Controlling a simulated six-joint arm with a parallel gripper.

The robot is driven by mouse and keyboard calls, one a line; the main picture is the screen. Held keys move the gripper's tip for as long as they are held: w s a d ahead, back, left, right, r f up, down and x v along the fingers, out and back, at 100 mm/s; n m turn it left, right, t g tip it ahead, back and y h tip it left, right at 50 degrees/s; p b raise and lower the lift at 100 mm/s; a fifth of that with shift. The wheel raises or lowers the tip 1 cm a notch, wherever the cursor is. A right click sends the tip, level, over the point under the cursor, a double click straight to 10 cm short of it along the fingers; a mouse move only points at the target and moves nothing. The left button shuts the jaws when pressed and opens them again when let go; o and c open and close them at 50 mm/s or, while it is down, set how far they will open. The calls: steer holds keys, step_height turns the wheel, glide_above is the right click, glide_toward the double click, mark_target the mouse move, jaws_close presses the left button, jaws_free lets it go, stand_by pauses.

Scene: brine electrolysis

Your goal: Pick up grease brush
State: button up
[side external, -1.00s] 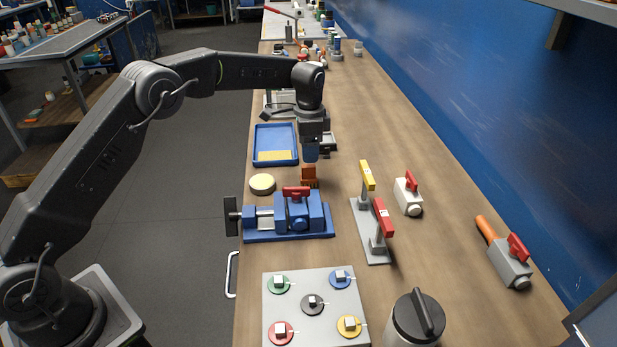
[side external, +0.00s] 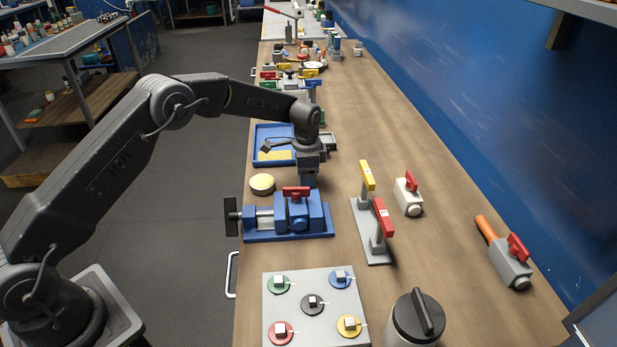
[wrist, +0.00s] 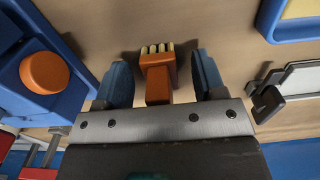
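The grease brush (wrist: 158,76), an orange block handle with a row of pale bristles, lies between the two blue fingers of my gripper (wrist: 161,70) in the wrist view. A gap shows on each side, so the fingers are open and not pressed on it. In the side external view my gripper (side external: 308,182) is low over the bench, just behind the blue vise, and it hides the brush there.
The blue vise (side external: 262,236) stands close in front of my gripper, with a pale round disc (side external: 262,184) to its left. A blue tray (side external: 259,152) lies behind. A grey plate with yellow and red-handled valves (side external: 377,259) is at right.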

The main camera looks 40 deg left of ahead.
steer(key=c, duration=1.1)
steer(key=shift+o, duration=0.2)
steer(key=shift+r, duration=0.1)
steer(key=shift+r, duration=0.55)
steer(key=r, duration=0.2)
steer(key=a+r, duration=0.1)
steer(key=shift+s+a+r, duration=0.1)
steer(key=shift+s+r, duration=0.15)
steer(key=shift+r, duration=0.1)
steer(key=s+a+r, duration=0.5)
steer(key=a+r, duration=0.1)
steer(key=a, duration=0.3)
steer(key=o, duration=0.4)
steer(key=shift+c, duration=1.2)
